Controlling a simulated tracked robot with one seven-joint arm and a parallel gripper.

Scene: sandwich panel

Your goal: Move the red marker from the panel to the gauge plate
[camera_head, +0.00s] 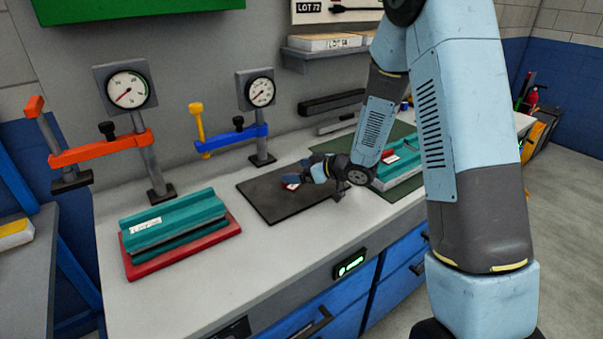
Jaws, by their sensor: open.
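My gripper (339,194) is small in the view, at the end of my arm low over the bench. It hangs by the right edge of a dark flat plate (265,205); I cannot tell whether this is the gauge plate. Its jaws are open, and I see nothing held. A teal panel (402,172) lies right of my gripper, partly hidden by my arm. A small red and white patch (391,159) shows at its upper left; it may be the red marker. Another small red and white patch (291,186) shows on the dark plate, beside my blue wrist.
A second teal panel (172,222) with a label sits on a red base (222,234) at left. An orange clamp arm (100,149) and a blue one (235,137) stand behind, each with a dial gauge above. The front left bench top (260,275) is clear.

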